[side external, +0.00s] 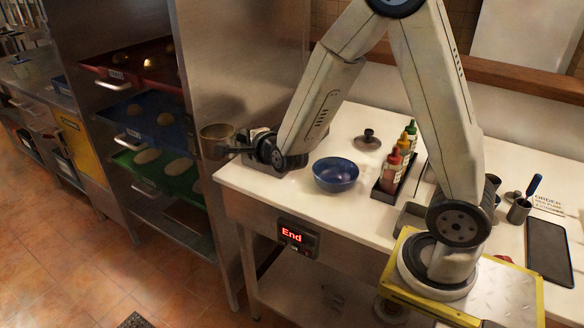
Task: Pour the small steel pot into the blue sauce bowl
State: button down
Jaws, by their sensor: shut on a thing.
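The small steel pot (215,137) is held up at the left end of the counter, beyond its edge, in front of the tray rack. It looks roughly upright; its contents cannot be seen. My gripper (243,146) is shut on the pot's handle, at the pot's right side; the fingers are small and partly hidden by the wrist. The blue sauce bowl (336,175) stands on the white counter, to the right of and below the pot, apart from it. Its inside looks dark blue, and any contents cannot be made out.
A dark caddy (392,180) with several sauce bottles stands right of the bowl. A dark lid (368,139) lies behind the bowl. The steel rack with bread trays (150,120) is close on the left. The counter (290,215) is bare in front of the bowl.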

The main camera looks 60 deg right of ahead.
jog(key=s+d+r+m+g+h, duration=0.3)
jog(key=d+m+g+h, duration=0.2)
jog(key=d+m+g, duration=0.2)
jog(key=s+d+r+m+g+h, duration=0.3)
jog(key=s+d+m+g+h, duration=0.15)
jog(key=d+m+g, duration=0.3)
jog(key=shift+s+a+f+m+g+y, duration=0.35)
jog(key=shift+s+m+g, duration=0.4)
jog(key=shift+m+g, duration=0.6)
jog(key=shift+s+a+f+m+g+y, duration=0.1)
jog(key=shift+s+a+m+g+y, duration=0.5)
jog(key=shift+m+g, duration=0.75)
jog(key=shift+s+a+f+m+g+y, duration=0.2)
jog(key=shift+s+f+m+g+y, duration=0.1)
jog(key=shift+s+m+g, duration=1)
jog(key=shift+w+g, duration=0.25)
jog(key=shift+w, duration=0.15)
notch_tip(320, 180, down, 5)
jog(key=shift+w+f+m+h, duration=0.15)
jog(key=shift+m+h, duration=0.75)
jog(key=shift+m, duration=1.25)
